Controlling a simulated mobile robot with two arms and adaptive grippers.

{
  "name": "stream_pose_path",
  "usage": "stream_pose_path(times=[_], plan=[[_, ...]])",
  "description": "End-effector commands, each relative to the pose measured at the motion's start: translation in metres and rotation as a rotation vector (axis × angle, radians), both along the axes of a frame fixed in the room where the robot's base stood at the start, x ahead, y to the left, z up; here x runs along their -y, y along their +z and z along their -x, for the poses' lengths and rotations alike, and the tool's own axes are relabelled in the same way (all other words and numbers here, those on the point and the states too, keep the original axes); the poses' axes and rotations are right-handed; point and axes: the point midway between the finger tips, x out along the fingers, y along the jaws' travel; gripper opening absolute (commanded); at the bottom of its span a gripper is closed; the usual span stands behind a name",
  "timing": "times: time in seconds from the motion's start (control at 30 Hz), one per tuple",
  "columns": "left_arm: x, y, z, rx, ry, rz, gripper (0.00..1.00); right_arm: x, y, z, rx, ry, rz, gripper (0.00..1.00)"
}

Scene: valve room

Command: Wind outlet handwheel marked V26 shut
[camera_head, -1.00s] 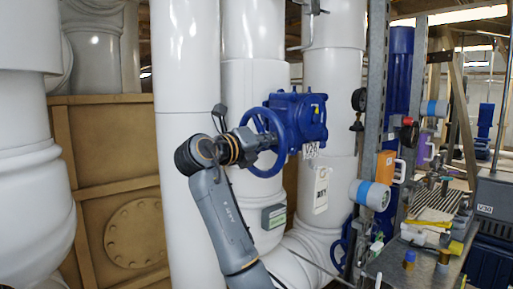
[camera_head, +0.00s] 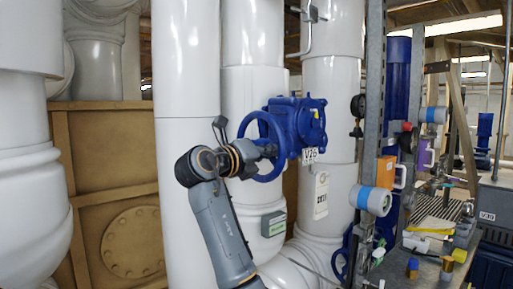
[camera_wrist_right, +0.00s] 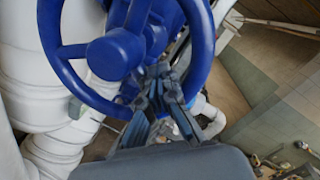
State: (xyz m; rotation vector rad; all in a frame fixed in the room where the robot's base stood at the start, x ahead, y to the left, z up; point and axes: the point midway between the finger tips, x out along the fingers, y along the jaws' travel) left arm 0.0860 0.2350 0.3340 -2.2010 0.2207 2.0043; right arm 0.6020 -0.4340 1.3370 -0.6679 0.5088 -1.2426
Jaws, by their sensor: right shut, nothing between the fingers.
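The blue outlet handwheel (camera_head: 281,163) sits upright on a blue valve body (camera_head: 300,122) on a white pipe. A white tag (camera_head: 310,155) reading V26 hangs under the valve body. My right gripper (camera_head: 270,150) is at the wheel's near face, by the lower half of the ring. In the right wrist view the wheel's hub (camera_wrist_right: 115,53) and spokes fill the upper left. My right gripper's fingers (camera_wrist_right: 160,78) are together at the lower rim, with nothing between them. I cannot tell whether they touch the rim. My left gripper is out of view.
White pipes (camera_head: 185,70) stand left of and behind the valve.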

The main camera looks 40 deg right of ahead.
Motion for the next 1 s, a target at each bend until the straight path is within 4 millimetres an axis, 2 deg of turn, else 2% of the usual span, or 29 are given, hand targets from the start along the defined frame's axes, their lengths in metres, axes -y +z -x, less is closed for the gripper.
stream_pose_path(times=[0.03, 0.1, 0.43, 0.7, 1.0], plan=[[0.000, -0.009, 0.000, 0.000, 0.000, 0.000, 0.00, 0.000, -0.012, -0.002, -0.006, 0.001, -0.006, 0.00], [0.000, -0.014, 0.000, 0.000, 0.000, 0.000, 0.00, 0.000, -0.017, -0.003, -0.006, 0.001, -0.006, 0.00], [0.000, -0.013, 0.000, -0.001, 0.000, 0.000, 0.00, 0.000, -0.016, -0.003, -0.005, 0.001, -0.005, 0.00], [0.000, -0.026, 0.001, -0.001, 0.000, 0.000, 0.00, -0.001, -0.033, -0.012, -0.008, 0.003, -0.007, 0.00], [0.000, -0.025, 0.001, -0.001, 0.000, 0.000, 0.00, -0.001, -0.032, -0.013, -0.008, 0.002, -0.006, 0.00]])
